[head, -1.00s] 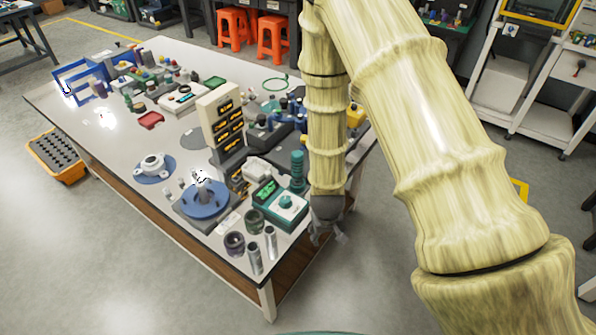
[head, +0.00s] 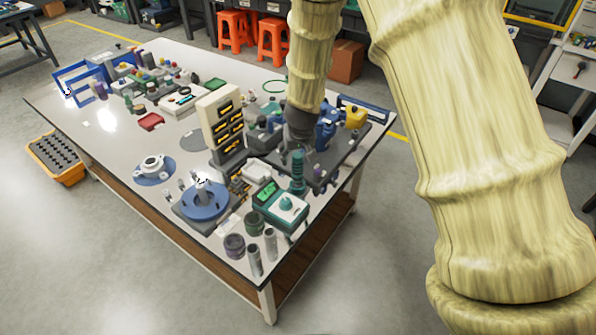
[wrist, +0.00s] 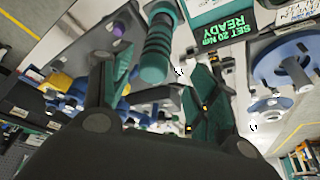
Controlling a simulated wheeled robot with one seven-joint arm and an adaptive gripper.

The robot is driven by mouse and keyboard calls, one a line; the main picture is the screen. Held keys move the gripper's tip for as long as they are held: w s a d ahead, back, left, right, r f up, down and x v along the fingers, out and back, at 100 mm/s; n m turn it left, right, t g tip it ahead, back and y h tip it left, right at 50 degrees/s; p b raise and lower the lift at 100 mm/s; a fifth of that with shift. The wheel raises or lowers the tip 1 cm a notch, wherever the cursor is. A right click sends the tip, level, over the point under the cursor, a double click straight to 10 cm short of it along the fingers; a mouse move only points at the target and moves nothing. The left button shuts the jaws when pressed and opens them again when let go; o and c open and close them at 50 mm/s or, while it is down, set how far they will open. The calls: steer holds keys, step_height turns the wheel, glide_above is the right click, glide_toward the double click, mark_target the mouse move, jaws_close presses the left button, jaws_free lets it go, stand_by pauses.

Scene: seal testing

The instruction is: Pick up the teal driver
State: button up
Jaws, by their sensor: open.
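The teal driver (head: 297,174) stands upright near the right end of the table, its ribbed handle on top. In the wrist view the teal driver (wrist: 158,48) lies between my two fingers and beyond their tips, toward the top of the picture. My gripper (head: 300,150) is pointed down just above and behind the driver in the head view. In the wrist view my gripper (wrist: 152,70) has its fingers spread with a gap between them and holds nothing. The driver's lower part is hard to make out.
A teal tester (head: 280,205) with a green display stands close in front of the driver; the tester also shows in the wrist view (wrist: 235,28). A cream rack (head: 222,120) stands to the left. A blue round fixture (head: 205,205) and metal cylinders (head: 254,260) stand nearby.

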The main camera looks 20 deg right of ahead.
mark_target(298, 164)
steer(key=shift+x, duration=1.25)
steer(key=shift+d+p+x, duration=0.15)
steer(key=shift+p+x, duration=0.4)
steer(key=shift+x, duration=0.35)
steer(key=shift+d+p+x, duration=0.2)
steer(key=shift+p+x, duration=0.3)
steer(key=shift+x, duration=0.45)
steer(key=shift+w+f, duration=0.1)
steer(key=shift+f, duration=0.55)
steer(key=shift+c, duration=0.4)
steer(key=c, duration=1)
steer(key=shift+c, duration=0.6)
steer(key=shift+r, duration=0.1)
